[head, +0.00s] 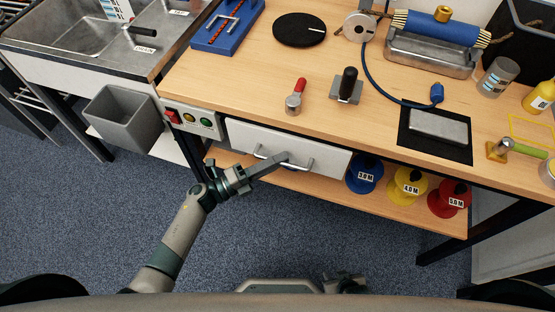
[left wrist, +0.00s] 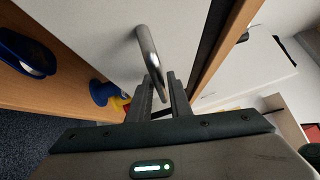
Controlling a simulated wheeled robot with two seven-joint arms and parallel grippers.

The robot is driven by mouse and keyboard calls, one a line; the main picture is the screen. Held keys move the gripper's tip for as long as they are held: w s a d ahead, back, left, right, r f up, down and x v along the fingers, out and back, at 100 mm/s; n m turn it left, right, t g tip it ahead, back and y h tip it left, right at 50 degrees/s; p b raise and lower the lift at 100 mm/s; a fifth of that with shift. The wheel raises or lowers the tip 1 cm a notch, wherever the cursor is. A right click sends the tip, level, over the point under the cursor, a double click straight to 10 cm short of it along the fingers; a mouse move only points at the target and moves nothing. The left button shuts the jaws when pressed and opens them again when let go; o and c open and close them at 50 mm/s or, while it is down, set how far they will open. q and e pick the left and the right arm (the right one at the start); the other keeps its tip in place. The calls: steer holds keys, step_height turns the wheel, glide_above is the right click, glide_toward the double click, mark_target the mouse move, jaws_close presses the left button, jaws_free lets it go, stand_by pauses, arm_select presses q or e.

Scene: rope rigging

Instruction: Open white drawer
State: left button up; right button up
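The white drawer (head: 262,140) is under the wooden worktop, with a grey metal bar handle (head: 303,165) across its front. I cannot tell whether its front stands out from the frame. My left gripper (head: 284,157) reaches the handle from the left. In the left wrist view, the drawer front (left wrist: 90,25) fills the upper left, and the handle (left wrist: 149,50) runs between the two fingers of my left gripper (left wrist: 160,82). A narrow space shows between the fingers, around the bar. My right gripper (head: 345,284) is low in the head view, far from the drawer, its fingers unclear.
A switch box (head: 192,120) and a grey bin (head: 125,118) are left of the drawer. Blue (head: 364,174), yellow (head: 408,186) and red (head: 449,198) spools sit on the shelf to its right. The floor (head: 290,235) in front of the drawer is clear apart from my arm.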

arm_select(q)
jaws_close()
steer(key=shift+s, duration=0.1)
